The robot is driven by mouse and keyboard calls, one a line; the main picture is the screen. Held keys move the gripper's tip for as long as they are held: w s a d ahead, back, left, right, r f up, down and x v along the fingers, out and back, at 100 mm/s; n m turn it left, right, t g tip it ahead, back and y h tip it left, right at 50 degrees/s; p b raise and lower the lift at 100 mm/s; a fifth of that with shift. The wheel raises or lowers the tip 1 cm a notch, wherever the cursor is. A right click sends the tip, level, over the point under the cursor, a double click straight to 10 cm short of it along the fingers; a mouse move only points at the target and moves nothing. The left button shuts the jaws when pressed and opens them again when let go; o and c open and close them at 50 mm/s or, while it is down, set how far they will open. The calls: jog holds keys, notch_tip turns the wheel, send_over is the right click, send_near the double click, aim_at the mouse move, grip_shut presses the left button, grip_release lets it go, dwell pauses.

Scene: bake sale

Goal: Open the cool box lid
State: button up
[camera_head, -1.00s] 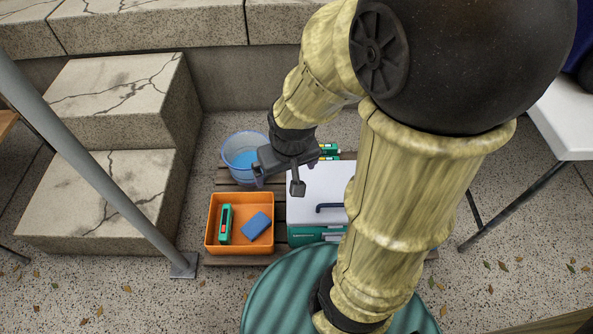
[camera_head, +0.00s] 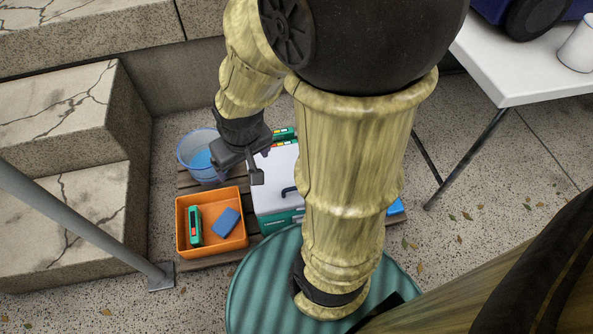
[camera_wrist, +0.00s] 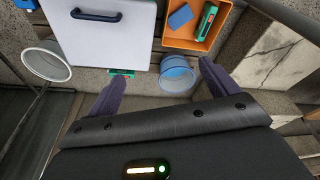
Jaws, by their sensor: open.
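The cool box has a white lid (camera_head: 272,170) and a teal body (camera_head: 280,222). The lid lies flat and closed, with a dark blue handle (camera_head: 288,190) near its front edge. My arm hides its right part in the head view. The wrist view shows the lid (camera_wrist: 108,45) at upper left, with the handle (camera_wrist: 97,16) near the top edge. My gripper (camera_head: 239,172) is open and empty, above the area by the lid's back left corner and apart from the handle. Both fingers also show in the wrist view (camera_wrist: 162,75).
An orange crate (camera_head: 212,252) holding a green item and a blue block stands left of the cool box. A blue bucket (camera_head: 183,150) is behind it. A metal pole (camera_head: 80,222) and stone steps are at left; a white table (camera_head: 510,75) is at right.

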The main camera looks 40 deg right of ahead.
jog(key=shift+r+p, duration=0.35)
jog(key=shift+r, duration=0.05)
jog(key=c, duration=0.3)
jog(key=p+v, duration=0.3)
jog(key=shift+w+r, duration=0.15)
jog(key=shift+w, duration=0.2)
jog(key=c, duration=0.8)
jog(key=w+p+v, duration=0.1)
jog(key=p+v, duration=0.3)
jog(key=w+p+v, duration=0.1)
jog(key=p+v, duration=0.4)
jog(key=w+p+v, duration=0.1)
jog(key=p+v, duration=0.3)
jog(key=p, duration=0.1)
jog(key=shift+r, duration=0.6)
